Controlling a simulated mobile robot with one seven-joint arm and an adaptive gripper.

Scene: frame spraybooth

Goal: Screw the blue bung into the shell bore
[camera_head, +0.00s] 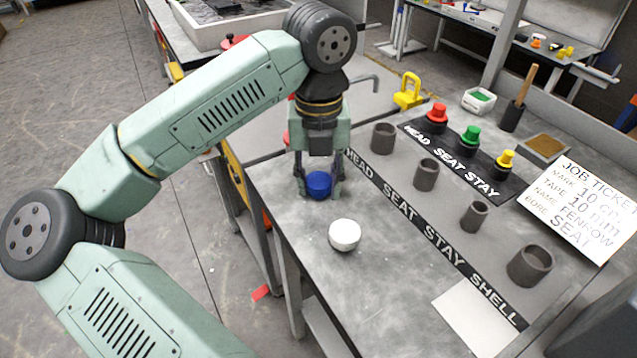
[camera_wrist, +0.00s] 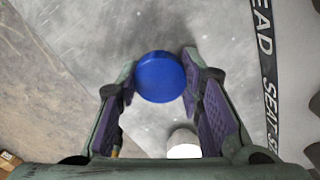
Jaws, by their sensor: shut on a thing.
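The blue bung (camera_head: 319,184) is between the fingers of my gripper (camera_head: 322,188), which is shut on it, near the left edge of the bench. In the wrist view the round blue face of the bung (camera_wrist: 160,77) shows between the fingertips (camera_wrist: 160,72). I cannot tell whether it touches the bench top. The shell bore (camera_head: 530,268) is the wide dark grey open cylinder at the near right end of the row, beside the word SHELL. It stands well to the right of my gripper and looks empty.
Other grey cylinders (camera_head: 426,175) stand along the label strip (camera_head: 412,222). A white rounded piece (camera_head: 344,235) sits just in front of my gripper. Red (camera_head: 437,114), green (camera_head: 469,137) and yellow (camera_head: 505,162) bungs stand behind. A job ticket (camera_head: 578,207) lies right.

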